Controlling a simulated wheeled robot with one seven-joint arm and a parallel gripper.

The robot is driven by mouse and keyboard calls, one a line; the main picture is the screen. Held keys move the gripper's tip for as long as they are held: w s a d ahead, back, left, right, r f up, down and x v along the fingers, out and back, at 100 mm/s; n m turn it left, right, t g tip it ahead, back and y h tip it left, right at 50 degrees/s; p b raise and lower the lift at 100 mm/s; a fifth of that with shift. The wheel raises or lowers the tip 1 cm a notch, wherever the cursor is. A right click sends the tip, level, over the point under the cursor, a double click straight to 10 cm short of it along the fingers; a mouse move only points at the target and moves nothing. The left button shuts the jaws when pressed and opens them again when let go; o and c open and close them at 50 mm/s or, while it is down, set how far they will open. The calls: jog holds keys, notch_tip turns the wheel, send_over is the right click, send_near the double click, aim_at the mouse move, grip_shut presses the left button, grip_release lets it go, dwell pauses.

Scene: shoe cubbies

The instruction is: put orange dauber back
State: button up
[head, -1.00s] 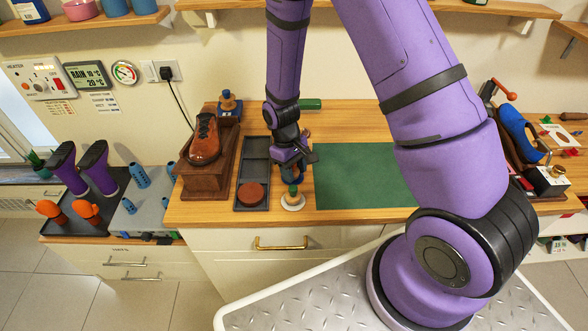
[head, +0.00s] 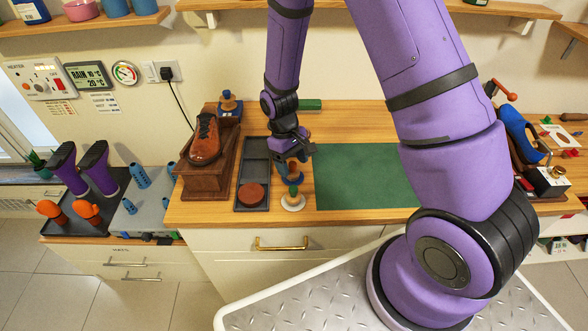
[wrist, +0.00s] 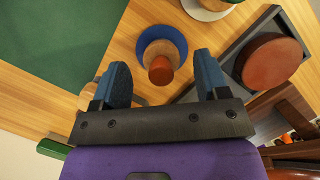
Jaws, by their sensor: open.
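The orange dauber stands upright on the wooden bench, seen from above in the wrist view as an orange-brown knob (wrist: 160,70) over a wooden body and a blue round base. In the head view the dauber (head: 296,173) is small and partly hidden by my gripper, between the dark tray and the green mat. My gripper (head: 291,163) points down just above it. In the wrist view the blue fingers of my gripper (wrist: 163,68) are apart, one on each side of the knob, with nothing held.
A white-based dauber with a green knob (head: 293,199) stands just in front. The dark tray (head: 254,150) with a round brown tin (head: 251,194) lies left. A brown shoe on a wooden box (head: 205,180) stands farther left. The green mat (head: 365,178) is bare.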

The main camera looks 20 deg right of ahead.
notch_tip(320, 180, up, 21)
jog(key=d+m+t, duration=0.1)
jog(key=d+t, duration=0.1)
jog(key=s+d+r+m+t, duration=0.1)
jog(key=s+d+r+t, duration=0.1)
jog(key=s+r, duration=0.7)
jog(key=s+d+r+m+t+y, duration=0.1)
jog(key=s+d+r+m+t, duration=0.1)
jog(key=s+r, duration=0.7)
jog(key=s+d+t, duration=0.1)
jog(key=s+t, duration=0.1)
jog(key=s, duration=0.1)
jog(key=shift+s+r+m, duration=0.15)
jog(key=shift+m, duration=0.15)
